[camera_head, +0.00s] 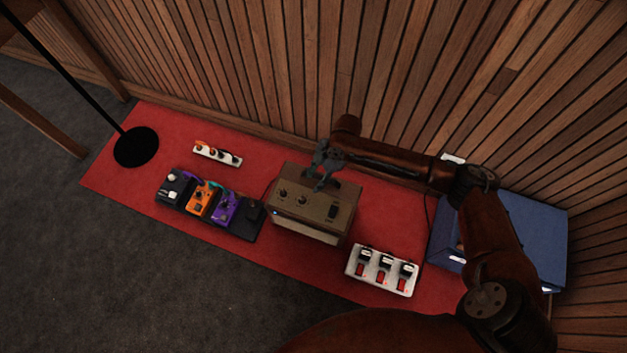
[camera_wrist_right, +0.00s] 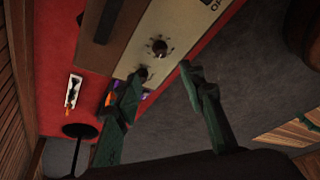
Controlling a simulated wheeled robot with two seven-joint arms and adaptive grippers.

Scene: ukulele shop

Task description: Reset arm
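My right arm reaches in from the right in the head view. Its gripper (camera_head: 322,178) is over the top of a tan box with knobs (camera_head: 315,207). In the right wrist view the gripper (camera_wrist_right: 165,82) has its two fingers spread apart, with nothing held between them. One fingertip appears close to a dark knob on the tan box (camera_wrist_right: 180,25); I cannot tell whether they touch. My left gripper is not in the head view.
A red mat (camera_head: 290,265) holds several small pedals (camera_head: 228,209), a white power strip (camera_head: 217,154) and a white footswitch (camera_head: 381,270). A blue box (camera_head: 535,235) is at right. A black round stand base (camera_head: 136,147) is at left. A slatted wood wall (camera_head: 300,70) stands behind.

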